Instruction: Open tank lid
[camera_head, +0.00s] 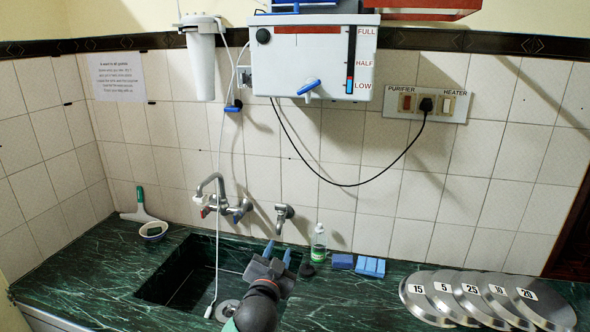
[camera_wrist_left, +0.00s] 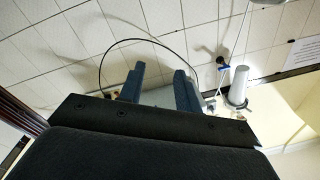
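The white purifier tank (camera_head: 312,65) is mounted on the tiled wall, with FULL, HALF and LOW marks and a blue-handled tap on its front. My left gripper (camera_head: 278,252) is over the right side of the sink, well below the tank, pointing up toward the wall. In the left wrist view its blue fingers (camera_wrist_left: 160,88) are apart, with no held object visible between them. My right gripper is not in view.
A white filter cylinder (camera_head: 200,62) hangs left of the tank. A black cable runs to the switch panel (camera_head: 427,104). Taps (camera_head: 212,190) project above the sink (camera_head: 165,282). A bottle (camera_head: 318,243), blue sponges (camera_head: 370,267) and several numbered metal discs (camera_head: 425,299) occupy the counter.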

